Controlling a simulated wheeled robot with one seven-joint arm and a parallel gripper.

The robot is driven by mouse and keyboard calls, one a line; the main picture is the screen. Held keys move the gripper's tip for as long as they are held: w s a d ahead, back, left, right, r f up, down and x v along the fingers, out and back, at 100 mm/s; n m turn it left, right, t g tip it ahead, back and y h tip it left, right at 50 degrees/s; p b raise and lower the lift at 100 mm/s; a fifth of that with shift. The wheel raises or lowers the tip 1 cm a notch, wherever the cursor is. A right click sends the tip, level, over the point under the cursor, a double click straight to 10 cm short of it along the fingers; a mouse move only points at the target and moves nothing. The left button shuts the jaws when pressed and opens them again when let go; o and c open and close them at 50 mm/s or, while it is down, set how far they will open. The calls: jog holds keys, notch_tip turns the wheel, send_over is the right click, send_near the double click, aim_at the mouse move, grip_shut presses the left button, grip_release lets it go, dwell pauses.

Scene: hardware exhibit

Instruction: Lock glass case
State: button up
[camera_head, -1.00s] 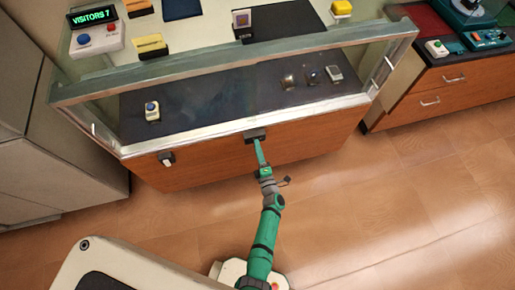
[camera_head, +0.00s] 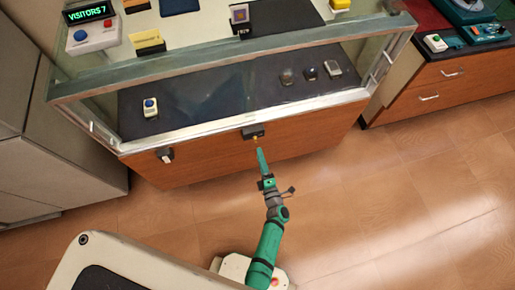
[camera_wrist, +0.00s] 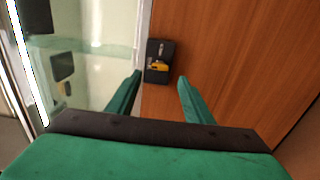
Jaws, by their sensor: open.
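The glass case (camera_head: 245,122) has a glass front above a wooden base. A small black lock box (camera_head: 253,131) sits on the wood just below the glass's lower frame. In the wrist view the lock (camera_wrist: 154,76) shows a yellow key-like piece (camera_wrist: 159,66) at its face; whether it is turned, I cannot tell. My gripper (camera_head: 259,151) is just in front of and below the lock, apart from it. In the wrist view my gripper (camera_wrist: 160,84) has its two green fingers spread, with nothing held between them and the lock beyond their tips.
Several small objects lie inside the case. A wooden drawer cabinet (camera_head: 420,80) stands right and a grey cabinet (camera_head: 65,150) left. The floor (camera_head: 390,190) in front is clear.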

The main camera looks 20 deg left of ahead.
jog(key=shift+v, duration=2.1)
jog(key=s+d+r+m+h, duration=0.3)
jog(key=s+r+m, duration=0.5)
jog(key=r, duration=0.1)
jog(key=s+d+r+m+h, duration=0.3)
jog(key=s+d+r+m, duration=0.1)
jog(key=s+r+m, duration=0.4)
jog(key=s+d+r+m+h, duration=0.3)
jog(key=s+r+m+h, duration=0.1)
jog(key=s+r+m, duration=0.5)
notch_tip(320, 180, up, 2)
jog(key=shift+s+d+r, duration=0.2)
jog(key=shift+s+d, duration=0.05)
jog(key=shift+s, duration=0.35)
